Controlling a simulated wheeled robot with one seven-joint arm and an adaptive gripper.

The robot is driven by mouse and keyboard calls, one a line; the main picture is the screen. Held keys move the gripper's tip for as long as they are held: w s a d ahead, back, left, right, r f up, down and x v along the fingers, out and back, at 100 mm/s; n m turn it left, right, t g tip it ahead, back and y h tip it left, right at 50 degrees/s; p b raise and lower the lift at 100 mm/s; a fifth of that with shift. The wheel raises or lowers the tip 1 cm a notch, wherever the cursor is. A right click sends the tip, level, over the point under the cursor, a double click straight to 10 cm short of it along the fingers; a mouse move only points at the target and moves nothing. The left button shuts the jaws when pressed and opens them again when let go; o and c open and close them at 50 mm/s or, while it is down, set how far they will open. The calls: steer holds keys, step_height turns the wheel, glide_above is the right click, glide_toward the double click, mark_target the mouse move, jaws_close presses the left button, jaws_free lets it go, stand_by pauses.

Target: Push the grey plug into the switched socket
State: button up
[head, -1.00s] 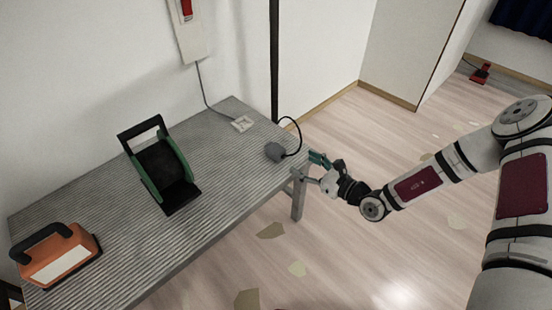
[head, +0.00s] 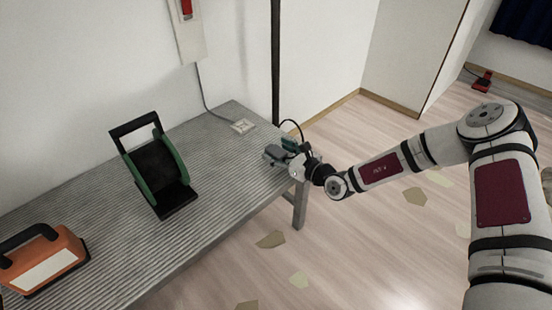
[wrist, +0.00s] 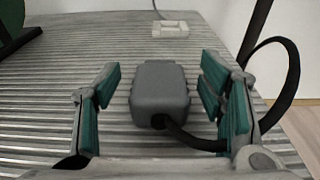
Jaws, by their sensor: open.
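The grey plug (wrist: 160,90) lies on the ribbed bench top, with its black cable leaving the near end and looping up on the right. My gripper (wrist: 160,98) is open, with its teal finger pads on either side of the plug and visible gaps between. In the head view my gripper (head: 279,151) is at the bench's right end and partly covers the plug (head: 269,157). The white socket (head: 243,126) sits on the bench near the wall; it also shows straight beyond the plug in the wrist view (wrist: 170,29). Its switch cannot be made out.
A green and black frame-like device (head: 155,166) stands mid-bench, left of the socket. An orange and black box (head: 45,262) is at the bench's near left. The bench (head: 215,185) is clear between plug and socket. A dark pole (head: 275,60) rises behind.

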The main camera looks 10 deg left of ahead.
steer(key=shift+w+a+f, duration=0.1)
steer(key=shift+w+a, duration=0.3)
steer(key=shift+a, duration=0.1)
steer(key=c, duration=1.3)
